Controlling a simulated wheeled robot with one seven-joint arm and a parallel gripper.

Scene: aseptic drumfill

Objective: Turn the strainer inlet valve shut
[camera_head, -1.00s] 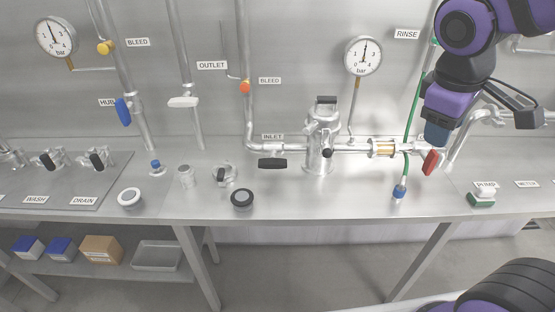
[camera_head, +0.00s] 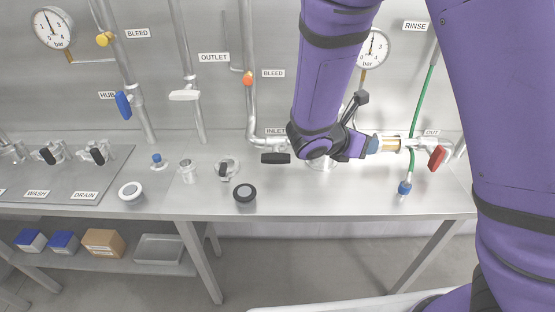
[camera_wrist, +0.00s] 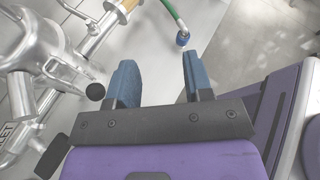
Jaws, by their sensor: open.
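The inlet valve's black lever handle (camera_head: 276,158) lies level, roughly parallel to the short pipe below the INLET label (camera_head: 275,131). In the wrist view a black handle (camera_wrist: 52,156) shows at the lower left, beside the partly visible label. The steel strainer body (camera_wrist: 28,42) fills the wrist view's left; in the head view my arm hides most of it. My gripper (camera_wrist: 160,82) is open and empty, its blue fingers apart. In the head view my gripper (camera_head: 372,145) is right of the inlet handle, in front of the strainer pipework.
A sight glass (camera_head: 391,143), red outlet handle (camera_head: 437,158) and green hose (camera_head: 415,115) with blue end (camera_head: 404,188) stand to the right. A small black knob (camera_wrist: 95,91) is close to my left finger. A black-rimmed round fitting (camera_head: 245,192) sits on the bench (camera_head: 320,203) below the inlet handle.

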